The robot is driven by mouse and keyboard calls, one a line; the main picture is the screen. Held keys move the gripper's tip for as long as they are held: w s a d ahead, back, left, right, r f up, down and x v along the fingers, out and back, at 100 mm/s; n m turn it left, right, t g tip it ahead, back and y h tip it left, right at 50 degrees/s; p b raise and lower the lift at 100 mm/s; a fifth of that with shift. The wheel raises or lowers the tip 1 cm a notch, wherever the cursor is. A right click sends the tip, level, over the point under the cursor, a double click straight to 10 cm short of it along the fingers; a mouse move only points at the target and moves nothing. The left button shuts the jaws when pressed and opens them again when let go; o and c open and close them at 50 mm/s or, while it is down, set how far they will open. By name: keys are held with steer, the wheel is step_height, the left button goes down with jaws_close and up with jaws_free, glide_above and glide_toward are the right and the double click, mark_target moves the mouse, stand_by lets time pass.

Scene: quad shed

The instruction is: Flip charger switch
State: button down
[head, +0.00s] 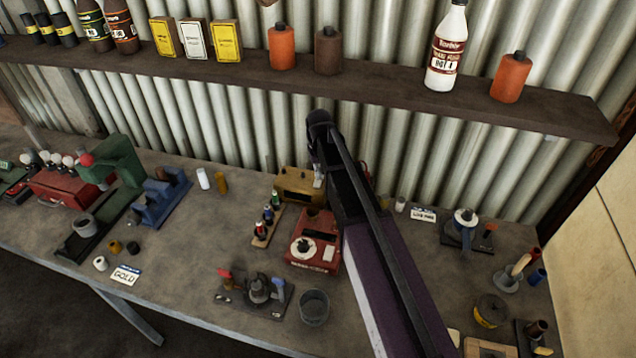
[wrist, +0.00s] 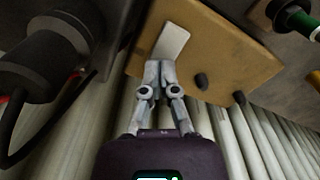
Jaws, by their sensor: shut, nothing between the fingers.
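A tan box (head: 300,185), which looks like the charger, stands on the bench against the corrugated wall. In the wrist view its tan face (wrist: 215,55) carries a pale, flat switch-like plate (wrist: 172,42) and two small dark knobs. My gripper (wrist: 160,68) is shut and empty, with its tips at the lower end of the pale plate. I cannot tell whether they touch it. In the head view my gripper (head: 318,178) is beside the box's right side, and my arm hides what lies behind it.
A red device (head: 313,245) with a round dial stands in front of the tan box. A small rack of bottles (head: 268,222) is at its left. A dark cylinder (wrist: 45,60) with a cable is close on the left in the wrist view. The shelf (head: 250,75) overhangs the bench.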

steer(key=shift+f+b, duration=0.35)
steer(key=shift+r, duration=0.15)
stand_by(0.3)
steer(key=shift+r+p, duration=3.4)
steer(key=shift+p, duration=0.15)
steer(key=shift+s+f, duration=0.1)
steer(key=shift+s, duration=0.05)
